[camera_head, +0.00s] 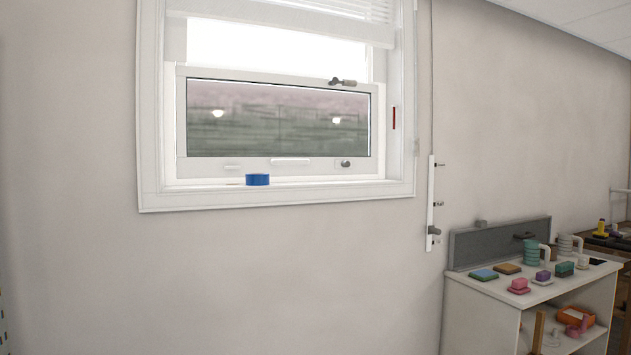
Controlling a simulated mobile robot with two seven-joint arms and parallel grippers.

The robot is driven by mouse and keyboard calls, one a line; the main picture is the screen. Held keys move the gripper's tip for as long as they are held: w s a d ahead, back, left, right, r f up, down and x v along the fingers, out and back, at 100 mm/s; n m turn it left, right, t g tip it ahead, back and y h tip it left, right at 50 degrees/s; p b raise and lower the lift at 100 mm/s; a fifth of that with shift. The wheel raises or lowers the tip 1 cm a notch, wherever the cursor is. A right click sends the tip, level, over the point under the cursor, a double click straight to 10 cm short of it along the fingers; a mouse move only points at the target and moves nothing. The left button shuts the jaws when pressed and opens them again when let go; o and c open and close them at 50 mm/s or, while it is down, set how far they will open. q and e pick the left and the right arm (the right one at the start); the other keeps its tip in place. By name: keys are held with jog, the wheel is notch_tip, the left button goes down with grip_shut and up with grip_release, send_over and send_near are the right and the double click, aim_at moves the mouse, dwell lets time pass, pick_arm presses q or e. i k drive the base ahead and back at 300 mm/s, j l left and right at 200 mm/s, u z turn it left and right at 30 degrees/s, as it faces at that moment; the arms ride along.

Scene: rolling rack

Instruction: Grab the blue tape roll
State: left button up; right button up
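The blue tape roll (257,180) sits on the white window sill (300,186), left of the middle of the window. It looks like a short blue cylinder, with nothing touching it but the sill. Neither of my grippers shows in the head view, so I cannot see whether they are open or shut.
A white shelf unit (480,300) stands at the lower right with several mugs and small coloured blocks on top. An orange tray (575,316) is on its lower shelf. A white rail (431,205) is on the wall. The wall below the window is bare.

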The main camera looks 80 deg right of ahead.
aim_at(255, 179)
jog(key=z, duration=1.75)
